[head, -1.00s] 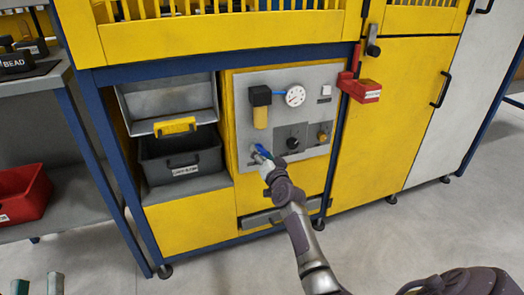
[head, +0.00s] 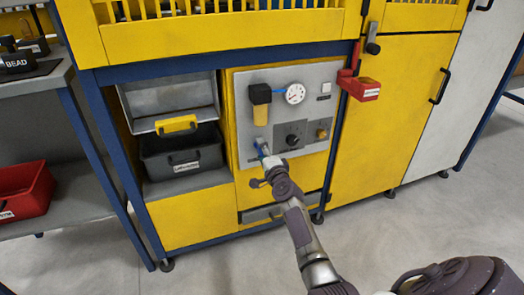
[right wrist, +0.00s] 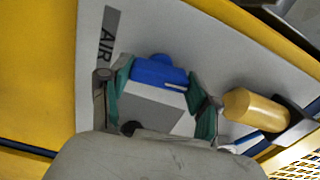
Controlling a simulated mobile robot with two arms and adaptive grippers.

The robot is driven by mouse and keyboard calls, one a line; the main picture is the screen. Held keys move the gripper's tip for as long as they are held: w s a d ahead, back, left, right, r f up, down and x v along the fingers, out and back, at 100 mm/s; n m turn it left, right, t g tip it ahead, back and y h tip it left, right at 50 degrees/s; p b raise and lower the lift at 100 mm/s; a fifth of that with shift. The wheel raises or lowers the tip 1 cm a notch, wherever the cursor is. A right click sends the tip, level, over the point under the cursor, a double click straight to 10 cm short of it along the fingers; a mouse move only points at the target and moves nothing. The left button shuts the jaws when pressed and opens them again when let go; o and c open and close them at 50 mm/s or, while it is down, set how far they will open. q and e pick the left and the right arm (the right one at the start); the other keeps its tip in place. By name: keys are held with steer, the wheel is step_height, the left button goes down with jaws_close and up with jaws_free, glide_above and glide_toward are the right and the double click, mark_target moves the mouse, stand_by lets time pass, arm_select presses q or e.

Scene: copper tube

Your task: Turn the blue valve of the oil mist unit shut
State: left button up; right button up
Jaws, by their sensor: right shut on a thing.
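The blue valve (head: 259,142) sits low on the left of the grey panel (head: 300,75) of the oil mist unit, partly hidden by my right gripper. In the right wrist view its blue handle (right wrist: 158,70) lies between the two teal-padded fingers, with a grey block in front of it. My right gripper (head: 264,151) is at the panel, shut on the blue valve; it also shows in the right wrist view (right wrist: 163,92). The exact angle of the handle is hard to tell. My left gripper is not in view.
The panel also carries a gauge (head: 295,93), a filter with a yellow bowl (head: 261,112), a black knob (head: 292,140) and a brass fitting (head: 321,133). A red box (head: 366,90) sticks out at the right. A dark bin (head: 182,150) stands in the left shelf.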

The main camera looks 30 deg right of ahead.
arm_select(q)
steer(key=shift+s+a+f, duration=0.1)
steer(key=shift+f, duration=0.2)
arm_select(e)
steer(key=shift+m, duration=0.7)
steer(key=o, duration=1.1)
steer(key=shift+o, duration=0.2)
steer(key=v, duration=1.2)
